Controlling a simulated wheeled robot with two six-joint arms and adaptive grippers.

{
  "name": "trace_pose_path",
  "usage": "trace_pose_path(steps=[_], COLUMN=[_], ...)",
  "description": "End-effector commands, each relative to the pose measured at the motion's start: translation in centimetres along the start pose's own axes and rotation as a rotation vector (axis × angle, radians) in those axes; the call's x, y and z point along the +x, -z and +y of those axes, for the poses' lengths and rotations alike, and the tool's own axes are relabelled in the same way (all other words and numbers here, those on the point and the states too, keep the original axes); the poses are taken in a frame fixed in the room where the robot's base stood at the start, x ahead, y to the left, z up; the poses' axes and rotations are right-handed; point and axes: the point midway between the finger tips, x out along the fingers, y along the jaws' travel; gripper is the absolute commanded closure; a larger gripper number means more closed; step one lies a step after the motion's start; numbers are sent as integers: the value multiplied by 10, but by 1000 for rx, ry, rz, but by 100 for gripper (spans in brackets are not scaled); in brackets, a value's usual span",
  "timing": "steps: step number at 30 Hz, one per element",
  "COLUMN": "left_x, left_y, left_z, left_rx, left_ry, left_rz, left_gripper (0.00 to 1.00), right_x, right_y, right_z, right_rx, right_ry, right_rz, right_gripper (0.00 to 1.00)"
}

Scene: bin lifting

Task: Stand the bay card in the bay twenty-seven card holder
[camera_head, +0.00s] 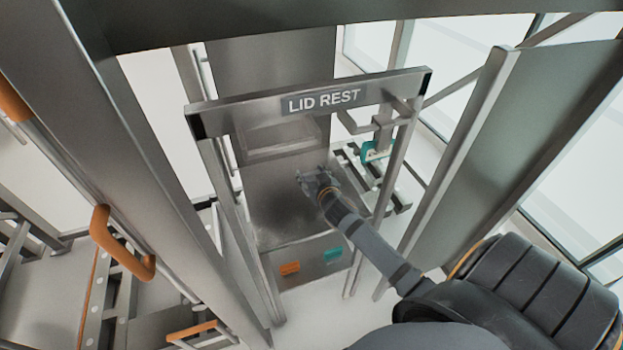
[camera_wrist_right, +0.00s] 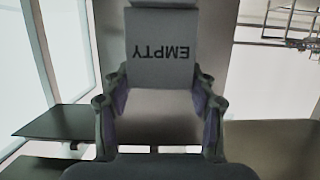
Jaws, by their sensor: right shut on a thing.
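My right gripper (camera_head: 316,184) reaches in beneath the bar marked LID REST in the head view. In the right wrist view my right gripper (camera_wrist_right: 160,82) is shut on the bay card (camera_wrist_right: 161,48), with a finger at each side of it. The card is a grey plate with the word EMPTY in dark letters, upside down in that view. In the head view I cannot make out the card at the small gripper. I cannot pick out the bay twenty-seven card holder, as no such number is legible. My left gripper is not in view.
The LID REST bar (camera_head: 320,99) spans two metal posts. Below the gripper is a grey box front with an orange patch (camera_head: 289,268) and a teal patch (camera_head: 333,255). A teal part (camera_head: 377,151) is at the right post. An orange handle (camera_head: 118,245) is at left.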

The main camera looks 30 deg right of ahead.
Motion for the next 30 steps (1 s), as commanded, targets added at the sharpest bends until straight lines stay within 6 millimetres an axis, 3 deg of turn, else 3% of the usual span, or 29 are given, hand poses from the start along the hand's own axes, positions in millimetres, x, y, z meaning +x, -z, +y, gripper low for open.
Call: trace_pose_path(steps=[6,12,18,30], left_x=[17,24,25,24], left_y=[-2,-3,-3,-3], left_z=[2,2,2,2], left_rx=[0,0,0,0], left_ry=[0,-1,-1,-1], left_rz=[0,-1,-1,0], left_gripper=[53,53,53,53], right_x=[-62,-96,-106,-106], right_y=[12,19,23,23], right_z=[-21,-33,-36,-36], right_rx=[2,2,-1,0], right_ry=[1,0,-1,-1], right_rz=[-1,0,1,1], right_gripper=[100,100,100,100])
